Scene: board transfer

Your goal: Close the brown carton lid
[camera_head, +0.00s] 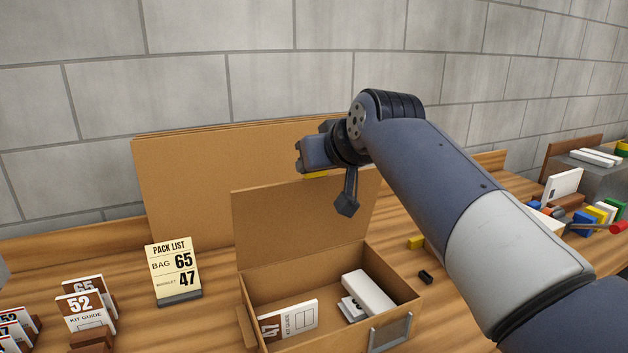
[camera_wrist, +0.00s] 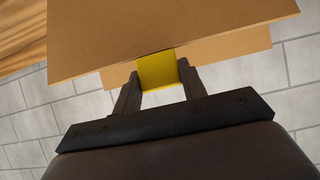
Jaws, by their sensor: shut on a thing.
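The brown carton (camera_head: 257,291) stands open on the wooden bench. Its lid (camera_head: 285,222) stands up from the carton's back edge, roughly upright. A yellow tab (camera_head: 315,175) is at the lid's top edge. My gripper (camera_head: 317,168) is at that edge. In the wrist view, my gripper (camera_wrist: 158,82) is shut on the yellow tab (camera_wrist: 157,69), with one finger on each side, and the lid (camera_wrist: 150,30) spans the top. In the carton lie a kit guide booklet (camera_head: 288,322) marked 47 and a white box (camera_head: 368,293). The fingertips are partly hidden in the head view.
A large brown panel (camera_head: 185,190) leans on the wall behind the lid. A pack list sign (camera_head: 173,268) and several booklets (camera_head: 85,302) stand at left. Colored items (camera_head: 590,215) crowd the far right.

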